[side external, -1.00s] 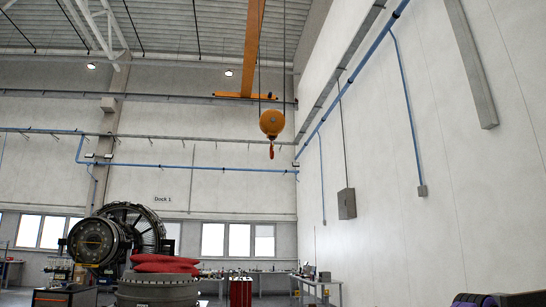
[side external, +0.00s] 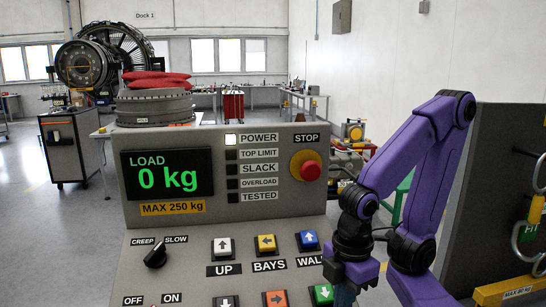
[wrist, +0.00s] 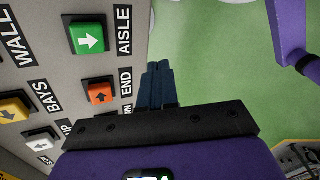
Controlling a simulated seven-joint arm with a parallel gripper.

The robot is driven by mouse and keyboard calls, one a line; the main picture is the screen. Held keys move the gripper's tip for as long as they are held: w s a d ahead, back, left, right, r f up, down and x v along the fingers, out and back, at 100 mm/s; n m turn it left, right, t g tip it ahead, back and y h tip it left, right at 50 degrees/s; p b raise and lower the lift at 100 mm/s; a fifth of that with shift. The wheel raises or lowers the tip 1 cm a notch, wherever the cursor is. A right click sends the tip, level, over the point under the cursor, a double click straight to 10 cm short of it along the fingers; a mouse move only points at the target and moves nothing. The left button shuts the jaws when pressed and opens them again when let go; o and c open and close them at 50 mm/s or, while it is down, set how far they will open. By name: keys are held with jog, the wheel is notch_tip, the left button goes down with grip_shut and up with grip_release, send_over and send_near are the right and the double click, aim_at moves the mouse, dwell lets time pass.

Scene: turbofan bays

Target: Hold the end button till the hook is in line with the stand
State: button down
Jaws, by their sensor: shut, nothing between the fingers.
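The orange END button (side external: 276,299) is in the lower row of the control panel, cut by the bottom edge of the side view; it shows whole in the wrist view (wrist: 100,92) beside its END label. My gripper (side external: 345,296) is low at the panel's right, by the green AISLE button (side external: 322,294). In the wrist view my gripper (wrist: 159,80) has its dark fingers together and empty, to the right of the END label and off the orange button. The hook is outside both current views. I cannot tell which thing is the stand.
The panel display (side external: 167,178) reads LOAD 0 kg, and the POWER lamp (side external: 231,140) is lit. A red STOP button (side external: 310,170) sits above the button rows. A grey drum with red cloth (side external: 155,107) and an engine (side external: 85,65) stand behind.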

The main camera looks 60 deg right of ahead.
notch_tip(320, 180, up, 10)
jog(key=n+g, duration=0.1)
jog(key=n, duration=1.3)
send_over(277, 300)
jog(key=shift+s, duration=0.1)
jog(key=f, duration=0.9)
jog(key=shift+s+a+f, duration=0.1)
jog(key=shift+s+a, duration=0.3)
jog(key=f, duration=0.3)
jog(key=shift+w+d+f, duration=0.1)
jog(key=shift+w+d, duration=0.25)
jog(key=shift+w, duration=0.05)
jog(key=shift+w+d+f, duration=0.2)
jog(key=shift+f, duration=0.4)
